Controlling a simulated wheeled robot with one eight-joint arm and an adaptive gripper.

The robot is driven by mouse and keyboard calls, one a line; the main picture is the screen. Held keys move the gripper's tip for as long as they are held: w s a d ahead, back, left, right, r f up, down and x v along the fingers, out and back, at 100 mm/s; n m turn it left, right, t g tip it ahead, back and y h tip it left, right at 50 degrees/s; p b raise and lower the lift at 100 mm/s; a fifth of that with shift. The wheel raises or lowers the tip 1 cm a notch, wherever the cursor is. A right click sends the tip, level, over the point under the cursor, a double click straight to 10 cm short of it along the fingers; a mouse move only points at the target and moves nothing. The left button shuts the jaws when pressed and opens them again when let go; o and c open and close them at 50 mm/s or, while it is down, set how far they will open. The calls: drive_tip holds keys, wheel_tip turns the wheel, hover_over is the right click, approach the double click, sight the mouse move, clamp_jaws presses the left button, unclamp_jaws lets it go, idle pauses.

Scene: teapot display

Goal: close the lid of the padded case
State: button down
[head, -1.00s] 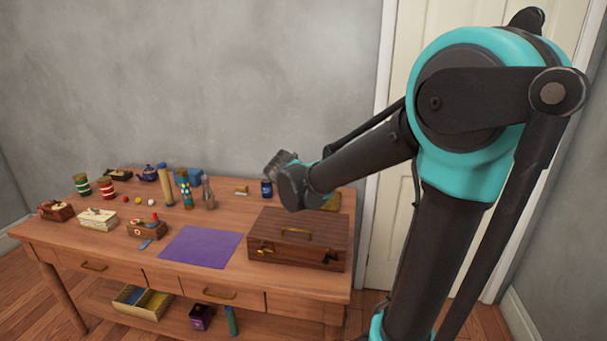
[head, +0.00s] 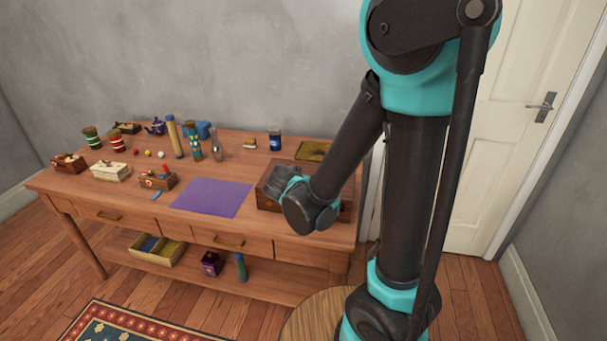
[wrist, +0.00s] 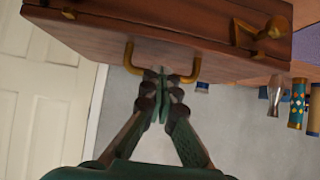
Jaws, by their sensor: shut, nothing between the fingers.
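The brown wooden case (head: 268,198) stands at the right end of the table, partly hidden behind my arm in the head view. In the wrist view the case (wrist: 170,28) appears upside down, with its brass handle (wrist: 191,72) on the lid and brass latches (wrist: 262,30) on its front. The lid looks lowered, with no open gap visible; its padding is not visible. My gripper (wrist: 165,78) is shut and empty, its fingertips at the lid beside the handle; whether they touch it I cannot tell. In the head view my gripper (head: 281,181) is over the case.
A purple mat (head: 212,198) lies left of the case. A dark blue jar (head: 275,142) and a yellowish flat tray (head: 312,151) are behind it. The table (head: 240,218) has a lower shelf.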

drive_tip(key=shift+w+f, duration=0.1)
drive_tip(key=shift+f, duration=0.7)
drive_tip(key=shift+r, duration=0.2)
